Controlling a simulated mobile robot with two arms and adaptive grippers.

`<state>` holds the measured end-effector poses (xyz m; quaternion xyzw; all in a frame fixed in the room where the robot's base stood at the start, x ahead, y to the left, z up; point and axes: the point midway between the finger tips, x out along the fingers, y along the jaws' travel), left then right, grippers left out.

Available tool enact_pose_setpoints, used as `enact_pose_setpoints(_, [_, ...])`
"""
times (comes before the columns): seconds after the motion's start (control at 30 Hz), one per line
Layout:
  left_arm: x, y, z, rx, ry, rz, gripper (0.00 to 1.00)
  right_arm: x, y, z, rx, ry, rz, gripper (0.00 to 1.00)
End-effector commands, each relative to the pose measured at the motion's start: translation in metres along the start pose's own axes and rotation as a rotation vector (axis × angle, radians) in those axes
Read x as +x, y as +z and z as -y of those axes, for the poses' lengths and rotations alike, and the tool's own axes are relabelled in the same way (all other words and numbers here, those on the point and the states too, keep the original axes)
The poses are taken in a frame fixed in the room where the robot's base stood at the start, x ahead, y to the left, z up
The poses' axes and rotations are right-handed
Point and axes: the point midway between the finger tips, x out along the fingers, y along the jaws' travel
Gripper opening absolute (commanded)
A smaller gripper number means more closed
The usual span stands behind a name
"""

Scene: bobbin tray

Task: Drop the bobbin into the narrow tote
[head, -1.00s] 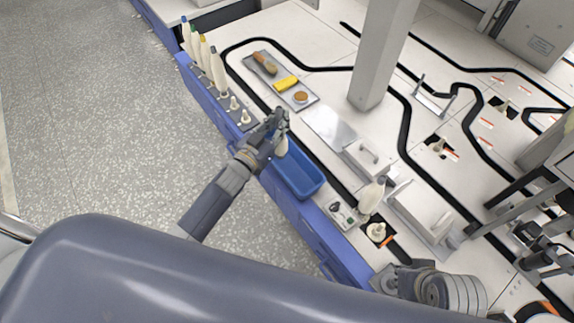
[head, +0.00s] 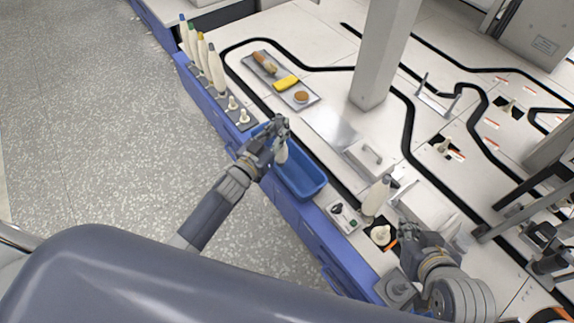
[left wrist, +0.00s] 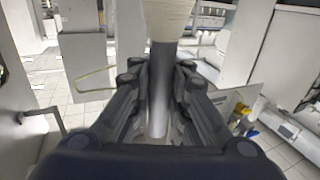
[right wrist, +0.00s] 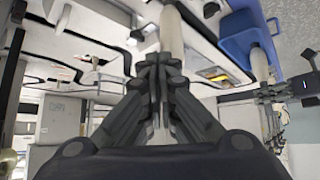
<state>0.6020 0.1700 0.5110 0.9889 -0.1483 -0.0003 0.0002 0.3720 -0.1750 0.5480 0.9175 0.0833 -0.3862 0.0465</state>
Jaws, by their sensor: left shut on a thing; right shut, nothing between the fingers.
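The narrow tote (head: 312,188) is a blue open box at the table's front edge in the head view. My left gripper (head: 279,128) is above its far end, shut on a cream bobbin (head: 282,154) that hangs below the fingers, over the tote opening. In the left wrist view the bobbin's grey tube (left wrist: 158,90) lies between the fingers, with cream yarn (left wrist: 168,18) beyond. The tote also shows in the right wrist view (right wrist: 236,38).
Several bobbins (head: 203,52) stand on a rack at the far left. A metal tray (head: 312,97) holds a yellow item and brushes. A small control box (head: 343,217) lies right of the tote. A grey column (head: 380,60) rises behind.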

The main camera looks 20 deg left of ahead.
Motion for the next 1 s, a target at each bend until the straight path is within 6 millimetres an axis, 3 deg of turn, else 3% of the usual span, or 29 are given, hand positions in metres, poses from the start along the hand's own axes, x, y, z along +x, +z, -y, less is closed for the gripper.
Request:
enact_pose_setpoints(0.2, [0.000, 0.002, 0.000, 0.000, 0.000, -0.001, 0.00, 0.002, -0.012, 0.002, -0.001, -0.003, -0.056, 0.00])
enact_pose_setpoints(0.5, [0.000, 0.002, 0.000, 0.000, 0.000, -0.001, 0.00, 0.002, -0.014, 0.002, -0.001, -0.003, -0.064, 0.00])
enact_pose_setpoints(0.53, [0.000, 0.002, 0.000, 0.000, 0.000, -0.001, 0.16, 0.002, -0.014, 0.002, -0.001, -0.003, -0.064, 0.00])
enact_pose_setpoints(0.63, [0.000, 0.002, 0.000, 0.000, 0.000, -0.001, 0.39, 0.002, -0.014, 0.002, -0.001, -0.003, -0.064, 0.00])
enact_pose_setpoints(1.0, [-0.002, 0.003, 0.000, 0.000, 0.000, 0.001, 0.40, 0.002, -0.013, 0.002, -0.001, -0.004, -0.061, 0.00])
